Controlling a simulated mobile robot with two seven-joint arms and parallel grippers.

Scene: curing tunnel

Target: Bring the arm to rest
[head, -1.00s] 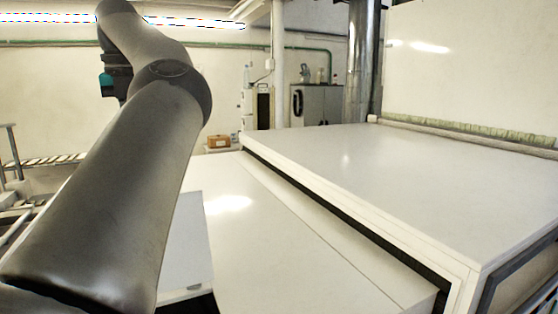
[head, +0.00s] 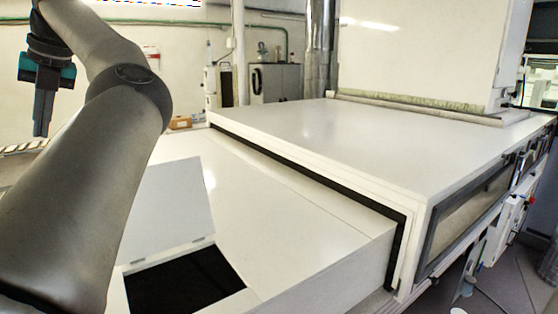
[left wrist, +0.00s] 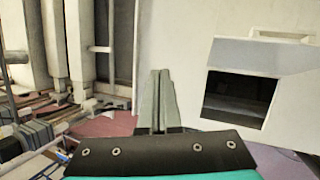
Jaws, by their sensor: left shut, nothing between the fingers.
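My left gripper (head: 40,132) hangs at the far left of the head view, fingers pointing down. Its two fingers are together and hold nothing. In the left wrist view the shut fingers (left wrist: 160,75) stand upright in the middle, with nothing between them. My left arm rises from the lower left of the head view, bends at the elbow and reaches back to the gripper. The gripper is in free air, apart from the white machine. My right gripper is not in view.
The white machine top (head: 290,205) has a dark open hatch (head: 185,285) with its lid (head: 168,210) raised. The hatch also shows in the left wrist view (left wrist: 238,100). A higher white housing (head: 340,135) stands to the right. A grey cabinet (head: 275,83) and small box (head: 180,122) are behind.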

